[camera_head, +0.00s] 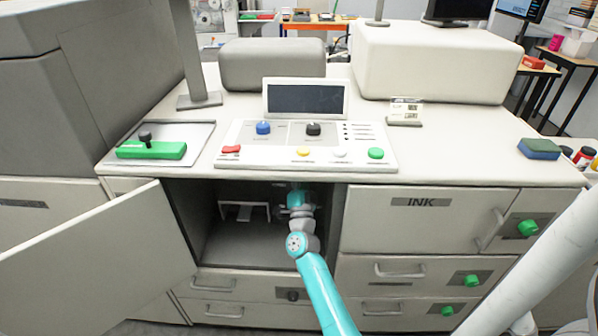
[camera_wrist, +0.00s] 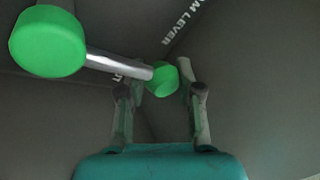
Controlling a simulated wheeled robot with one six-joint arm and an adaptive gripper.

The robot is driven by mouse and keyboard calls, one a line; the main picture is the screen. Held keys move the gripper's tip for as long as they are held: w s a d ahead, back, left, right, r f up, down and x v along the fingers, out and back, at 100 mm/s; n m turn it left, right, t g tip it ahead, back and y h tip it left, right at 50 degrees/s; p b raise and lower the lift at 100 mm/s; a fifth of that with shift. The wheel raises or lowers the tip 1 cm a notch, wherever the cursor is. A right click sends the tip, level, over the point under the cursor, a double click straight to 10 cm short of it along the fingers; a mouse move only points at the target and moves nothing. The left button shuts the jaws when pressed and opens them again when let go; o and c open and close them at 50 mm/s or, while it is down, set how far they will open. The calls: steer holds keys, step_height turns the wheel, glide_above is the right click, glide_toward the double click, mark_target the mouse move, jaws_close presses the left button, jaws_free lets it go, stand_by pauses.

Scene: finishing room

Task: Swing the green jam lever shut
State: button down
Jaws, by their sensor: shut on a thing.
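The green jam lever shows in the wrist view as a metal bar (camera_wrist: 118,65) with a large green round end (camera_wrist: 48,42) at the upper left and a smaller green end (camera_wrist: 160,79) near the middle. My gripper (camera_wrist: 162,88) has its two fingers on either side of the smaller green end and is shut on it. In the head view my gripper (camera_head: 297,188) reaches into the open dark compartment under the console, and the lever cannot be made out there. White lettering on the panel behind reads partly "M LEVER".
The compartment's door (camera_head: 95,250) stands open to the left. A pale bracket (camera_head: 245,212) sits inside the compartment, left of my arm. Closed drawers and the INK panel (camera_head: 420,225) lie to the right. The console with buttons (camera_head: 305,155) is above.

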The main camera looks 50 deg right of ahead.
steer(key=shift+f, duration=0.25)
steer(key=c, duration=0.7)
jaws_free()
steer(key=shift+w, duration=0.1)
steer(key=shift+c, duration=0.2)
steer(key=shift+r, duration=0.1)
steer(key=shift+a, duration=0.1)
steer(key=v, duration=1.2)
